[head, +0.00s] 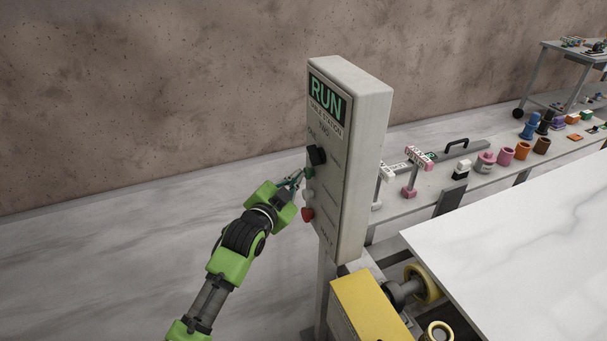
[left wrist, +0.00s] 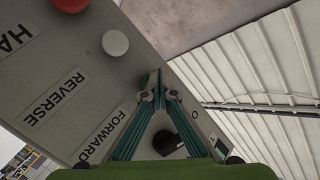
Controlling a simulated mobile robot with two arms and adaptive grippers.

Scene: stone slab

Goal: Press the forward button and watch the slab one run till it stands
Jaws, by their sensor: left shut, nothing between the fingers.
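The control box (head: 350,150) stands upright on a post, with a RUN sign on its face. Its face carries a black knob (head: 317,155), a small green button (head: 309,172), a white button and a red button (head: 307,214). My left gripper (head: 299,177) is shut and empty, its tips at the green button; I cannot tell whether they touch it. In the left wrist view the shut fingertips (left wrist: 154,82) cover the spot beside the FORWARD label (left wrist: 103,137); the white button (left wrist: 115,43) is clear of them. The white veined slab (head: 520,240) lies at the right. My right gripper is not in view.
Yellow rollers (head: 428,284) and a yellow housing (head: 368,308) sit by the slab's near-left edge, close to the box. A long bench (head: 415,200) behind holds several cups and tools. A cart (head: 550,75) stands far right. Floor left of the box is clear.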

